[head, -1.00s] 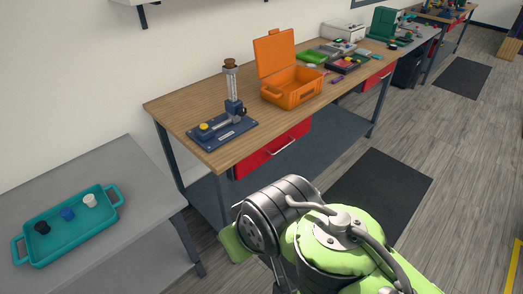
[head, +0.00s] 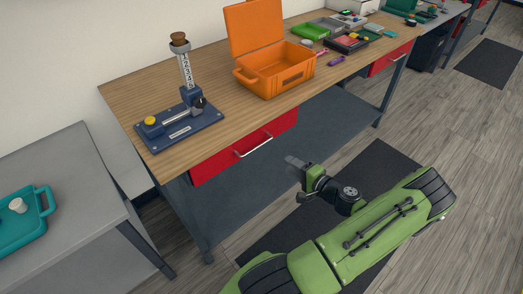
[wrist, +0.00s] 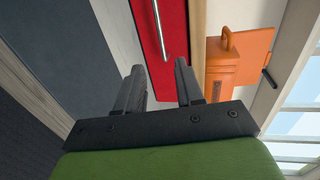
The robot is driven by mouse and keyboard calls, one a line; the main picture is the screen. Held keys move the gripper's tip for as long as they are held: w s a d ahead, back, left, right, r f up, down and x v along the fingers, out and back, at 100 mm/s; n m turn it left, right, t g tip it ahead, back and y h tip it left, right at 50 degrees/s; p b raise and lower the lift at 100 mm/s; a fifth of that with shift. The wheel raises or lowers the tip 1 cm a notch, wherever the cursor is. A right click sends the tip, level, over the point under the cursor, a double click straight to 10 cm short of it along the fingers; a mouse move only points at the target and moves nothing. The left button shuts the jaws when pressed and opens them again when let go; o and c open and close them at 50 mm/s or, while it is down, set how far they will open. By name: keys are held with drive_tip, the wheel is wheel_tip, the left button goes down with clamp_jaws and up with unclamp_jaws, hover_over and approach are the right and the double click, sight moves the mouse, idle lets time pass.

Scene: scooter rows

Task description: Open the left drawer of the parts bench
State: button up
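The left drawer of the parts bench has a red front (head: 215,167) with a silver bar handle (head: 254,145). It looks shut, under the wooden top (head: 122,98) at the bench's near left. My gripper (head: 290,161) is in front of the drawer, right of the handle and apart from it in the head view. In the wrist view the red front (wrist: 172,35) and the handle (wrist: 159,28) lie beyond my fingers. My gripper's two dark fingers (wrist: 160,86) are apart, with nothing between them.
On the bench top stand a blue fixture (head: 180,128) with a numbered column and an open orange case (head: 275,78). A second red drawer (head: 390,59) is further right. A grey table (head: 75,165) with a teal tray (head: 47,212) stands at left. A dark mat (head: 375,160) lies on the floor.

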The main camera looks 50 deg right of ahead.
drive_tip(key=b+x, duration=0.2)
drive_tip(key=x, duration=1.3)
drive_tip(key=shift+w, duration=0.3)
drive_tip(key=shift+a, duration=0.1)
clamp_jaws()
